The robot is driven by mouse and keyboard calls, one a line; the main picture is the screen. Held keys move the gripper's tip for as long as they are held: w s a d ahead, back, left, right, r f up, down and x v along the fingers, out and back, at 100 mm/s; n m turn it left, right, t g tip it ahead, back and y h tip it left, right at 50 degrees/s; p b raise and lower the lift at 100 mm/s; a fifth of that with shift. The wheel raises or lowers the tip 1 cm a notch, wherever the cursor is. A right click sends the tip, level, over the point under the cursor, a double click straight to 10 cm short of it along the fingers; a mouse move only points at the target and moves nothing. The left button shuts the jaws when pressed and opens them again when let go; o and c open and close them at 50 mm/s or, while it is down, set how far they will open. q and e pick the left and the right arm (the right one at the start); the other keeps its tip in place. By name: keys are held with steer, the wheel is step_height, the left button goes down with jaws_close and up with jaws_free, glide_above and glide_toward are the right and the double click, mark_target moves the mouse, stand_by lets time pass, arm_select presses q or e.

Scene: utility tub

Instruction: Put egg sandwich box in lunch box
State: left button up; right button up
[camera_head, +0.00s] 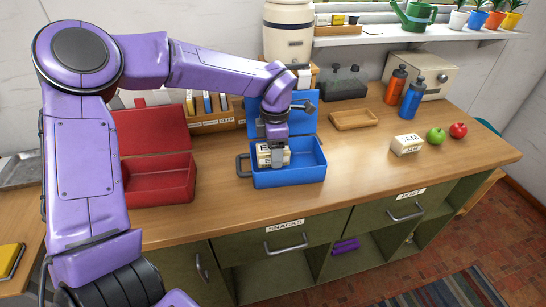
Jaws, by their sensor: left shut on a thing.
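My left gripper (280,159) points down into the open blue lunch box (290,178) on the wooden counter. It is shut on a small pale box with dark lettering (264,154), which looks like the egg sandwich box; the lettering is too small to read. The held box is at the left part of the lunch box opening, and I cannot tell whether it touches the bottom. The blue lid stands up behind, partly hidden by my arm. My right gripper is not in view.
An open red lunch box (158,186) stands to the left. To the right are a box marked JAM (407,145), a green apple (436,136), a red apple (458,130), a wooden tray (353,119) and two bottles (412,97). The counter's front right is clear.

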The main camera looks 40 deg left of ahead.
arm_select(q)
steer(key=shift+w+a+f, duration=0.2)
steer(key=shift+a+f, duration=0.2)
steer(key=shift+f, duration=0.15)
steer(key=f, duration=0.3)
steer(key=shift+w+a+f, duration=0.15)
steer(key=shift+a+f, duration=0.05)
steer(key=shift+f, duration=0.2)
steer(key=shift+f, duration=0.1)
steer(key=o, duration=1.1)
step_height(320, 180, up, 12)
steer(key=shift+r, duration=0.2)
